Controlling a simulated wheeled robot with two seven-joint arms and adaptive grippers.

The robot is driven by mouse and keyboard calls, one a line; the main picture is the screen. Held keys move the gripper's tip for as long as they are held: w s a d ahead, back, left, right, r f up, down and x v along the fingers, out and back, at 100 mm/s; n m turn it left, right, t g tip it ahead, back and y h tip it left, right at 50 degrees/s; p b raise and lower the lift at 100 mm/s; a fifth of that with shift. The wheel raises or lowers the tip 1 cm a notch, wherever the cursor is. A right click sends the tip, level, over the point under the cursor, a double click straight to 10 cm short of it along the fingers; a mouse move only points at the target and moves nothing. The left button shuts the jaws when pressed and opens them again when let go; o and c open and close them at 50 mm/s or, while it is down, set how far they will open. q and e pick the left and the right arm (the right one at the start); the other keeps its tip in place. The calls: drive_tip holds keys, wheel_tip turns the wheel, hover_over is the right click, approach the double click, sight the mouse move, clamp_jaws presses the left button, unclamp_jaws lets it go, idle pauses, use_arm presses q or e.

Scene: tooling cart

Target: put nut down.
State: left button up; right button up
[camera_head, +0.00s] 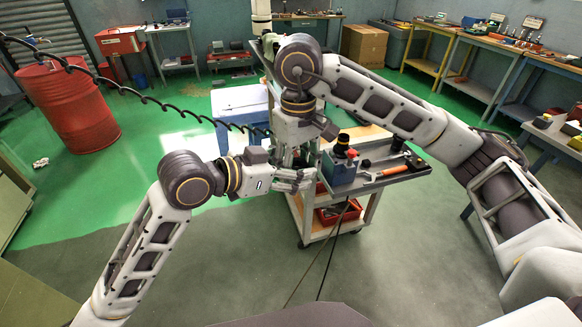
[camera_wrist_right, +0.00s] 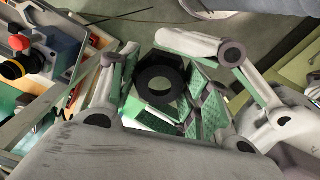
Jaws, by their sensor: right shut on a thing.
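A dark hexagonal nut (camera_wrist_right: 158,70) with a round hole shows in the right wrist view. My right gripper (camera_wrist_right: 165,82) is shut on it, with the nut between its green-padded fingers. In the head view the right gripper (camera_head: 293,154) hangs downward at the left side of the tooling cart (camera_head: 412,174), and the nut cannot be made out there. My left gripper (camera_head: 303,181) points right, just below and close to the right one. Its fingers overlap in the view, so I cannot tell its opening or whether it touches the nut.
A blue box (camera_head: 337,172) with a black knob stands on the cart, beside an orange-handled tool (camera_head: 390,171). A red bin (camera_head: 340,213) sits on the lower shelf. A black coiled cable (camera_head: 150,99) crosses the left.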

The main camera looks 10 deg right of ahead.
sight(297, 164)
use_arm(q)
drive_tip(key=c, duration=0.9)
drive_tip(key=shift+c, duration=0.6)
use_arm(e)
drive_tip(key=o, duration=1.4)
drive_tip(key=shift+r, duration=0.1)
drive_tip(key=shift+r, duration=5.85)
